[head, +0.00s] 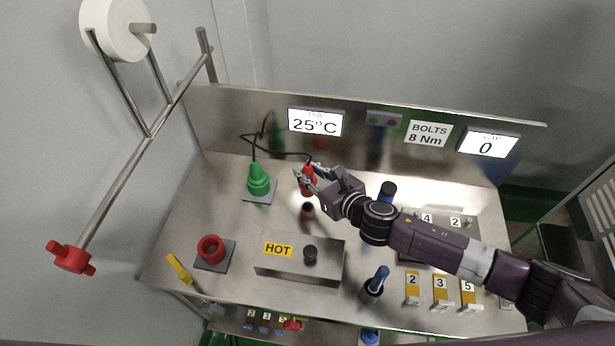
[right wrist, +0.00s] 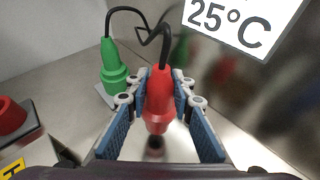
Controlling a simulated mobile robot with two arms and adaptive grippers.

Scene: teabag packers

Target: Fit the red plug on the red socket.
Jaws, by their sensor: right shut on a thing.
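The red plug (head: 307,182) is held upright in my right gripper (head: 311,178), above the steel table at the back middle. In the right wrist view the red plug (right wrist: 159,98) stands between the two blue-padded fingers (right wrist: 160,95), with a black cable leaving its top. The red socket (head: 210,249) is a red ring on a grey square plate at the front left of the table, apart from the plug. Part of the red socket shows at the left edge of the right wrist view (right wrist: 10,117). My left gripper is not in view.
A green plug (head: 258,182) stands on a grey plate behind the red socket. A steel box marked HOT (head: 277,249) with a black knob stands right of the red socket. A yellow piece (head: 179,268) is at the front left edge. Numbered yellow packs (head: 440,289) lie front right.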

